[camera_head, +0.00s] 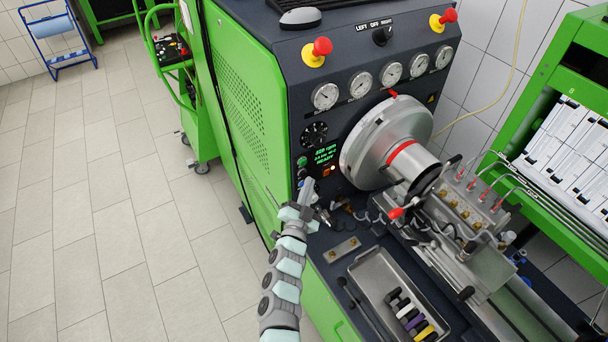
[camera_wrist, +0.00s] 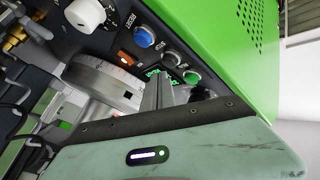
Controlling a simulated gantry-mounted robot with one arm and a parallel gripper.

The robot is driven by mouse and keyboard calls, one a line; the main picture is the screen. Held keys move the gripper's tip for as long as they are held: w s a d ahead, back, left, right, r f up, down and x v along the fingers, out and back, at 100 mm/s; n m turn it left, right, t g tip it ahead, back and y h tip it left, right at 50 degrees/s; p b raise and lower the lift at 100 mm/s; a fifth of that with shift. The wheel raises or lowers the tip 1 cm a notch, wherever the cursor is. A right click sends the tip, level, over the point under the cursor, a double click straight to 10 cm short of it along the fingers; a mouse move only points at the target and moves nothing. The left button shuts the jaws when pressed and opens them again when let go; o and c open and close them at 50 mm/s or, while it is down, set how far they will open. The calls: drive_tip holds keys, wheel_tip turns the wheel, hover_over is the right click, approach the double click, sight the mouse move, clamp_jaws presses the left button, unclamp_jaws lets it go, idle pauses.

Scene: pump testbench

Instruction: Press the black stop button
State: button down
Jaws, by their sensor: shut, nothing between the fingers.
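In the wrist view, the black stop button (camera_wrist: 173,58) sits in a grey ring between the blue reset button (camera_wrist: 145,36) and the green button (camera_wrist: 192,77). My gripper (camera_wrist: 158,78) is shut and empty, its thin grey fingers pointing at the panel just beside the black button. I cannot tell whether they touch the panel. In the head view, my gripper (camera_head: 309,182) is at the lower left of the control panel. The green button (camera_head: 302,161) shows above the fingertips; the black button is too small there to tell clearly.
A lit display (camera_head: 324,155) and an orange switch (camera_wrist: 125,58) are close to the buttons. The large round metal housing (camera_head: 362,145) stands right of the panel. A metal tray (camera_head: 376,266) with several coloured pieces lies on the bench. Red emergency knobs (camera_head: 322,47) are on top.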

drive_tip(key=s+d, duration=0.2)
drive_tip(key=s, duration=0.2)
drive_tip(key=shift+s+d, duration=0.1)
drive_tip(key=shift+d, duration=0.3)
idle(0.7)
